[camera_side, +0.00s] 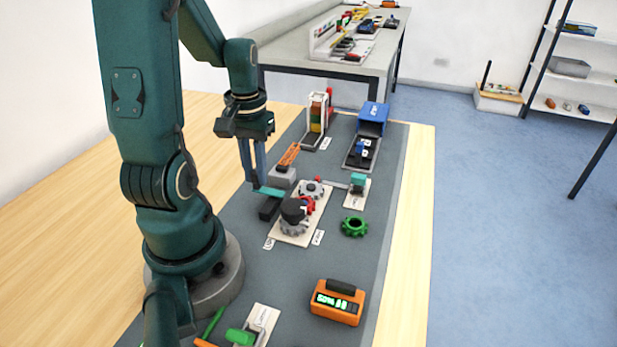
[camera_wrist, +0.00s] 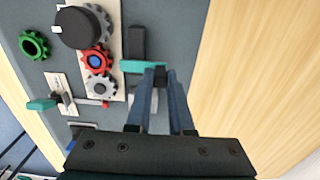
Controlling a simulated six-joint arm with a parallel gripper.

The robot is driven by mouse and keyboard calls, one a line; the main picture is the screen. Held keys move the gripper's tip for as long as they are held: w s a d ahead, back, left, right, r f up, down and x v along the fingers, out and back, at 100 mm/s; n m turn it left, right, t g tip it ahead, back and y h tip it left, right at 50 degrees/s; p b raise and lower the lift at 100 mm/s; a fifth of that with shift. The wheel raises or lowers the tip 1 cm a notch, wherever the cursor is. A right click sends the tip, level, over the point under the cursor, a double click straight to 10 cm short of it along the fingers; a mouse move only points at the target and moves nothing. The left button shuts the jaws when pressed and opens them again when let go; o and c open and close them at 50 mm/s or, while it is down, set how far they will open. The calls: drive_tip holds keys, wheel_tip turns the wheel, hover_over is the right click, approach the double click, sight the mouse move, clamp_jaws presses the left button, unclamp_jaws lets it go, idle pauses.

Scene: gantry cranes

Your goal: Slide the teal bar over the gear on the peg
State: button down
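My gripper (camera_side: 260,184) points down with its fingers at the left end of the teal bar (camera_side: 273,192). In the wrist view, the fingertips (camera_wrist: 160,73) close on the bar (camera_wrist: 136,67), which sticks out to the left toward the gears. The bar is level, beside the gear plate (camera_side: 281,237). On the plate are a grey gear (camera_wrist: 100,88), a red gear (camera_wrist: 96,60) with a blue centre, and a larger grey gear (camera_side: 293,228) partly hidden under a dark knob (camera_wrist: 77,27). The bar's free end is near the red gear, not over it. I cannot make out a peg.
A dark block (camera_wrist: 136,42) lies beside the plate near the bar. A loose green gear (camera_side: 354,226) lies on the mat (camera_side: 262,292). An orange display box (camera_side: 338,303) is at the front.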

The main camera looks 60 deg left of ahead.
drive_tip(key=shift+w+d, duration=1.25)
drive_tip(key=shift+w, duration=0.05)
drive_tip(key=c, duration=0.7)
unclamp_jaws()
wheel_tip(320, 180, up, 7)
drive_tip(key=d+r+m+t, duration=0.1)
drive_tip(key=d+m+t, duration=0.1)
drive_tip(key=d, duration=0.3)
drive_tip(key=s+d+r+m+t, duration=0.1)
drive_tip(key=d+m, duration=0.3)
drive_tip(key=d, duration=0.1)
drive_tip(key=d+r+m+t, duration=0.2)
drive_tip(key=d+m, duration=0.1)
drive_tip(key=d, duration=0.2)
drive_tip(key=shift+s+t, duration=0.2)
drive_tip(key=shift+t, duration=0.1)
